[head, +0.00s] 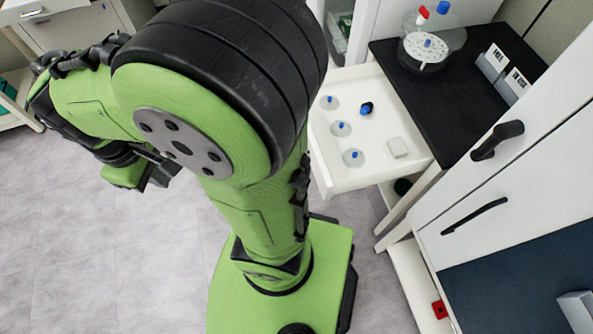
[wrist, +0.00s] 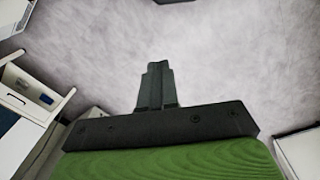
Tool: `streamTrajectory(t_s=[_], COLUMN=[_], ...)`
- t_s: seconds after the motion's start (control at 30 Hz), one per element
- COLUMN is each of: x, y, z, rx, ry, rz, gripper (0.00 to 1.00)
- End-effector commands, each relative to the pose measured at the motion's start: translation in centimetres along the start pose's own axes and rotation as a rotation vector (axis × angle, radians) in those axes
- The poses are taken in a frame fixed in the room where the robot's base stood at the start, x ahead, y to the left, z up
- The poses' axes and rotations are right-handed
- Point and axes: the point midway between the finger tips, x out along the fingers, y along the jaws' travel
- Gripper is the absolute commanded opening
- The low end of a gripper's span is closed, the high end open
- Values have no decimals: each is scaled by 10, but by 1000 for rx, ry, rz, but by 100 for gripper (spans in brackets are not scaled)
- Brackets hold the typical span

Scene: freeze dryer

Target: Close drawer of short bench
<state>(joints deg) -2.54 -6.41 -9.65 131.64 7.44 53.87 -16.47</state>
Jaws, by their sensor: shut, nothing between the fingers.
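The white drawer (head: 388,122) of the short bench (head: 468,100) stands open in the head view, pulled out to the left from under the black top. Inside it are several small clear vessels with blue tops, a dark blue-black piece (head: 366,109) and a small whitish block (head: 398,148). My gripper (head: 160,176) is far left of the drawer, apart from it, partly hidden behind my arm. In the wrist view my gripper (wrist: 154,82) is shut and empty over grey floor. An open white drawer (wrist: 38,82) shows at that view's left edge.
A glass vessel with red and blue knobs (head: 432,45) and labelled holders (head: 503,68) stand on the bench top. A white cabinet with black handles (head: 496,140) is at the right. Another bench (head: 75,28) is at top left. Grey floor (head: 90,235) is clear at lower left.

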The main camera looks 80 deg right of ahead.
Motion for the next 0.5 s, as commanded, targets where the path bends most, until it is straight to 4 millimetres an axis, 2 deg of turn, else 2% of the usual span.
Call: streamTrajectory(t_s=[0.03, 0.23, 0.37, 0.5], x=[37, 131, 190, 249], y=[8, 46, 73, 103], z=[-6, -13, -1, 21], rx=[-11, -80, -135, -207], ry=[-93, -441, -676, -933], rz=[12, 77, 128, 189], gripper=[0, 0, 0, 0])
